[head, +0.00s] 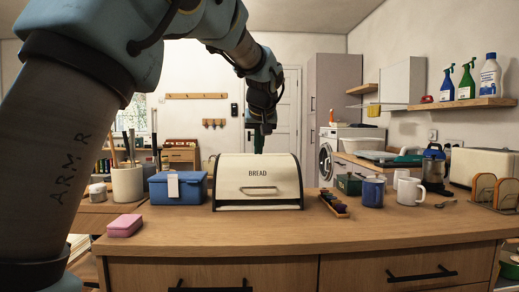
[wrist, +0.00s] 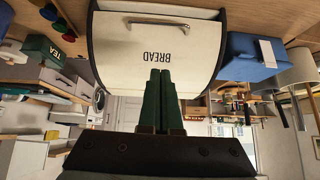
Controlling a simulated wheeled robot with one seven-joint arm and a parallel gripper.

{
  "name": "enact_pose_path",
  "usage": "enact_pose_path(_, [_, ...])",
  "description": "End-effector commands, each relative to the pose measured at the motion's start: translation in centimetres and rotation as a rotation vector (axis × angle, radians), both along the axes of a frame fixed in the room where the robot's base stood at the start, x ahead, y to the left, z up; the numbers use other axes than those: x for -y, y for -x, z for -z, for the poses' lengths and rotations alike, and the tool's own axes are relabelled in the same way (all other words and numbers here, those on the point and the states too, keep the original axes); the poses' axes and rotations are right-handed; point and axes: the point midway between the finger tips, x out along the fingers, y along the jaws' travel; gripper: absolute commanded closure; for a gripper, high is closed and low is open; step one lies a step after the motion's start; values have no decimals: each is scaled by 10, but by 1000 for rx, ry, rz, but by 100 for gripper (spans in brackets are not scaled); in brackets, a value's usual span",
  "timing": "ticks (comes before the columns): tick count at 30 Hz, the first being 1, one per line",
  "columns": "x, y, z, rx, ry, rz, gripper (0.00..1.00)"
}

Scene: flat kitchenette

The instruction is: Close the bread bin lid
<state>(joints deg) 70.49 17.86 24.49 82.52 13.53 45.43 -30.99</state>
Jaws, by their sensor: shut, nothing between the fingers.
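The bread bin (head: 258,172) stands on the wooden counter, cream with dark side panels and BREAD lettering. Its curved lid (head: 240,178) is down over the front, with the metal handle (head: 259,188) low on it. A dark strip runs along the bottom edge; I cannot tell if a slight gap remains there. My gripper (head: 259,150) is shut and empty, pointing down at the top edge of the bin. In the wrist view, which is upside down, the closed green fingers (wrist: 160,75) overlap the lid (wrist: 120,45) near the lettering. Contact is unclear.
A blue box (head: 178,187) stands close left of the bin, with a utensil crock (head: 127,183) and pink sponge (head: 125,225) further left. A tray of small colored items (head: 334,205) and mugs (head: 373,192) stand right. The counter in front of the bin is clear.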

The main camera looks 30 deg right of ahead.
Motion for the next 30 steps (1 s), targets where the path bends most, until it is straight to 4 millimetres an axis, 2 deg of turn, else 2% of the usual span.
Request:
enact_pose_path(1, [-2, 1, -20, -27, -9, 0, 100])
enact_pose_path(3, [-4, 3, -25, -59, -16, 1, 100])
enact_pose_path(8, [-7, 8, -29, -110, -28, 5, 100])
enact_pose_path(13, [-7, 9, -25, -131, -33, 7, 100])
enact_pose_path(19, [-2, -2, -4, -132, -36, 6, 100])
enact_pose_path(30, [14, -39, 58, -132, -36, 5, 100])
